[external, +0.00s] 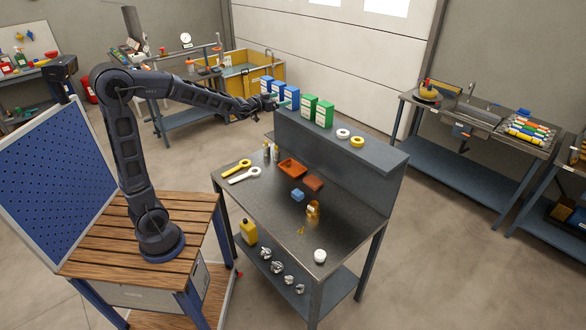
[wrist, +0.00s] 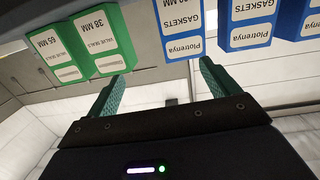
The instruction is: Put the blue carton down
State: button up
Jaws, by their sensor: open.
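Three blue cartons stand upright in a row on the workbench's raised back shelf; the nearest to my gripper is a blue carton (external: 291,96) beside the green ones. In the wrist view, where labels appear upside down, that blue carton (wrist: 181,25) is just beyond my fingertips, nearer the right finger. The other blue cartons (wrist: 247,22) are further right. My gripper (external: 276,103) is at the shelf's left end, in front of the blue cartons. In the wrist view its teal fingers (wrist: 161,70) are spread apart with nothing held between them.
Two green cartons (external: 317,109) stand right of the blue ones on the grey shelf (external: 372,154), with white and yellow tape rolls (external: 343,133) further right. The workbench (external: 255,205) below holds an orange tray (external: 292,167), a blue block (external: 297,195) and wrenches (external: 244,175). The shelf's right end is clear.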

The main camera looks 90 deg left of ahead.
aim_at(295, 89)
jog(key=shift+y, duration=0.5)
jog(key=w+a, duration=0.2)
jog(key=a, duration=0.2)
jog(key=w+a, duration=0.2)
jog(key=a, duration=0.1)
jog(key=w+a, duration=0.2)
jog(key=a, duration=0.2)
jog(key=shift+w+a, duration=0.35)
jog(key=shift+w, duration=0.05)
jog(key=c, duration=1.3)
jog(key=shift+o, duration=0.2)
jog(key=shift+r, duration=0.15)
